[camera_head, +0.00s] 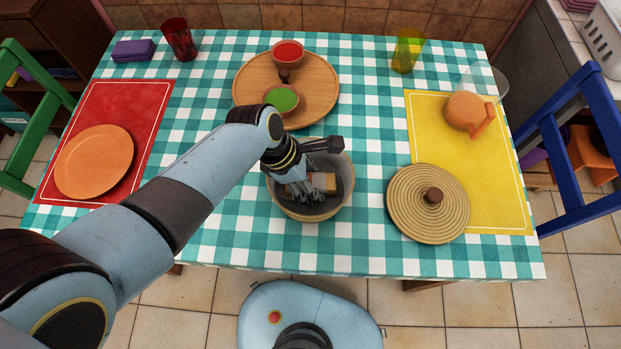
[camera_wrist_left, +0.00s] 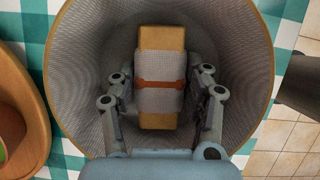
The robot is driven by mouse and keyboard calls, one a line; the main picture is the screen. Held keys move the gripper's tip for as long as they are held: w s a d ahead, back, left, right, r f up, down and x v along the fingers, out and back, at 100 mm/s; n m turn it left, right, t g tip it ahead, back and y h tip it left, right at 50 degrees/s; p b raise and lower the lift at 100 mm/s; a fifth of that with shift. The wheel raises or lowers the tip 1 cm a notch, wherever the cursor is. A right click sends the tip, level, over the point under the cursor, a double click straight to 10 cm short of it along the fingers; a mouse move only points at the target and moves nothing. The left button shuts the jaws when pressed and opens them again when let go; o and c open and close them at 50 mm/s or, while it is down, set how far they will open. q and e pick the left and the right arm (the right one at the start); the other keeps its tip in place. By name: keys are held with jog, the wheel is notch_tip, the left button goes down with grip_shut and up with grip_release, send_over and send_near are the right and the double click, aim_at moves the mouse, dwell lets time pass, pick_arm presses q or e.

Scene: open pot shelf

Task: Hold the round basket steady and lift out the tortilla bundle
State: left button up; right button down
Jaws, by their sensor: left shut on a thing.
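The round basket (camera_head: 312,214) stands uncovered on the checked cloth near the table's front middle. The tortilla bundle (camera_wrist_left: 160,121), tan with a pale wrap and an orange-brown band, is inside it. A tan part of the bundle (camera_head: 330,183) also shows in the head view. My left gripper (camera_head: 314,187) reaches down into the basket, its fingers on both sides of the bundle and shut on it. In the left wrist view the gripper (camera_wrist_left: 162,82) frames the bundle, with the basket wall (camera_wrist_left: 78,62) around both. My right gripper is out of view.
The woven lid (camera_head: 407,222) lies right of the basket, partly on the yellow mat (camera_head: 497,205). A wooden board (camera_head: 315,85) with red and green bowls is behind the basket.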

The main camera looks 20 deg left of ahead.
pick_arm(q)
jog(key=c, duration=0.4)
jog(key=o, duration=1.3)
jog(key=shift+o, duration=0.2)
jog(key=shift+a+r, duration=0.1)
jog(key=shift+r, duration=0.05)
jog(key=v, duration=1.1)
jog(key=shift+a+r, duration=0.25)
jog(key=shift+s, duration=0.15)
